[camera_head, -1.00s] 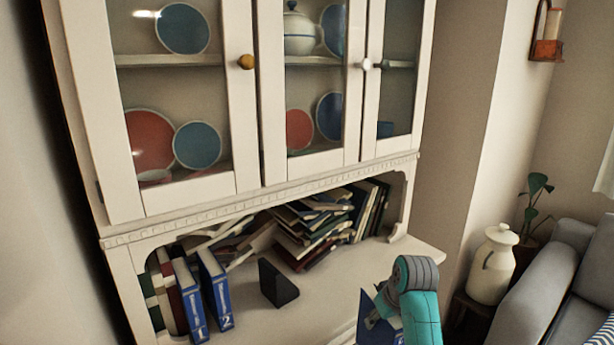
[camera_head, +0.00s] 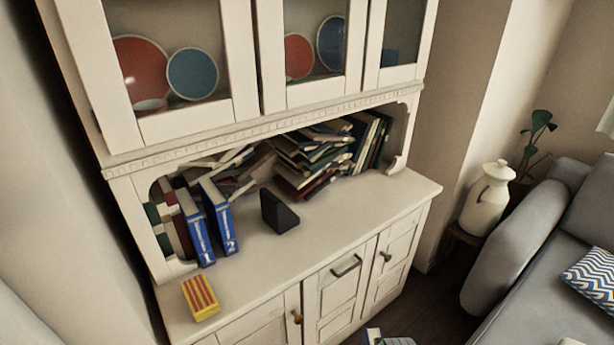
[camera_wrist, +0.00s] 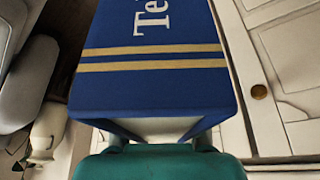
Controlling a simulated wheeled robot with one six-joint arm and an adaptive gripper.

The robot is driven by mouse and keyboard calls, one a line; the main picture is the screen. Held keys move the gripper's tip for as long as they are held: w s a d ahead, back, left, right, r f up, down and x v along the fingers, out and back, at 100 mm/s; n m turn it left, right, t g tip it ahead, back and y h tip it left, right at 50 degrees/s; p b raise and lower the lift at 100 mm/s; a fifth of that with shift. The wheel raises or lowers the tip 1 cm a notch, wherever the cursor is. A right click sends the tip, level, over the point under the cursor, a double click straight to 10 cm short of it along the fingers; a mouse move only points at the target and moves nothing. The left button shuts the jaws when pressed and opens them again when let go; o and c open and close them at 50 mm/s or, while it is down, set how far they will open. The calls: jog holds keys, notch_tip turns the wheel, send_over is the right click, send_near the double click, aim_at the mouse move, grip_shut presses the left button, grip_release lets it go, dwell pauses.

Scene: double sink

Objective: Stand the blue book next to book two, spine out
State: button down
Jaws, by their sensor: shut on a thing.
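The blue book (camera_wrist: 150,55), with two gold bands and white lettering, fills the upper middle of the wrist view. My gripper (camera_wrist: 158,138) is shut on its near end, where pale page edges show. Book two (camera_head: 222,225) stands upright in the left of the niche, blue spine marked 2 facing out. Book one (camera_head: 197,235) stands close on its left.
A black bookend (camera_head: 279,211) stands right of book two, with a gap between. Leaning books (camera_head: 315,160) crowd the back. A yellow-red striped box (camera_head: 201,298) lies on the front left countertop. The counter's middle and right (camera_head: 345,215) are clear.

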jog(key=shift+s+f, duration=0.7)
jog(key=shift+f, duration=0.3)
jog(key=shift+w+r, duration=0.1)
